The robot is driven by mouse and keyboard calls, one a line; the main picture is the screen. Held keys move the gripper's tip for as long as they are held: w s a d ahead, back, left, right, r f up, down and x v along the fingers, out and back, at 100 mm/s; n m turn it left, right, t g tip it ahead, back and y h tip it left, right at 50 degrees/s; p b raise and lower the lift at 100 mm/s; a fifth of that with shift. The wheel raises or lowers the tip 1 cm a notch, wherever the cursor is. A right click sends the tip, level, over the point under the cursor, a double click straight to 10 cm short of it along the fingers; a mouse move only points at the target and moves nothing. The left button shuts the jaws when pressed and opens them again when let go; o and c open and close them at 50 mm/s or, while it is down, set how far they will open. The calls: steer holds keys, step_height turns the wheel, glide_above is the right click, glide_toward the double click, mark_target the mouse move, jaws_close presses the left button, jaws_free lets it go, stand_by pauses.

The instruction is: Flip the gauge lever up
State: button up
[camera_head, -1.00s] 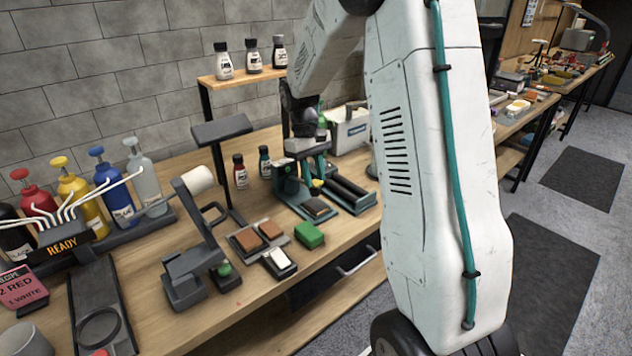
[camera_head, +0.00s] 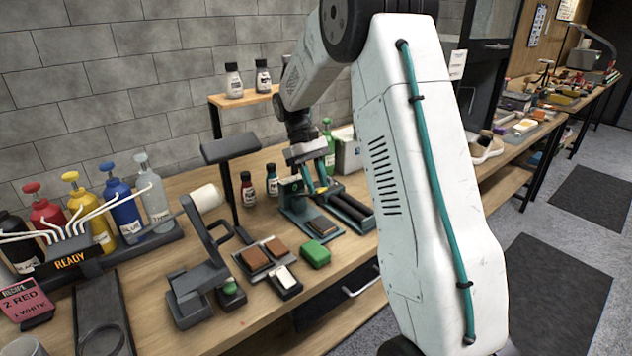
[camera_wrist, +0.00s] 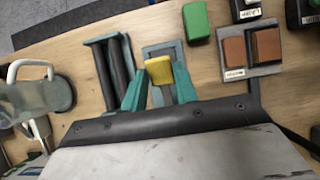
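A dark teal device (camera_head: 296,205) with a small brown-topped pad stands on the bench, just left of a pair of dark rollers (camera_head: 352,208). In the wrist view a yellow block-like piece (camera_wrist: 159,71), which looks like the lever's handle, sits over the device's pad plate (camera_wrist: 165,50). My gripper (camera_head: 312,182) is low over the device. In the wrist view its two teal fingers (camera_wrist: 159,80) are apart, one on each side of the yellow piece. I cannot tell whether they touch it. The lever's pivot and any gauge face are hidden.
A green block (camera_head: 315,253) and a tray with two brown blocks (camera_head: 262,256) lie in front of the device. Two small bottles (camera_head: 259,186) stand behind left. The rollers also show in the wrist view (camera_wrist: 113,75).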

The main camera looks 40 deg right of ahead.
steer(key=o, duration=0.4)
steer(key=shift+v, duration=3.95)
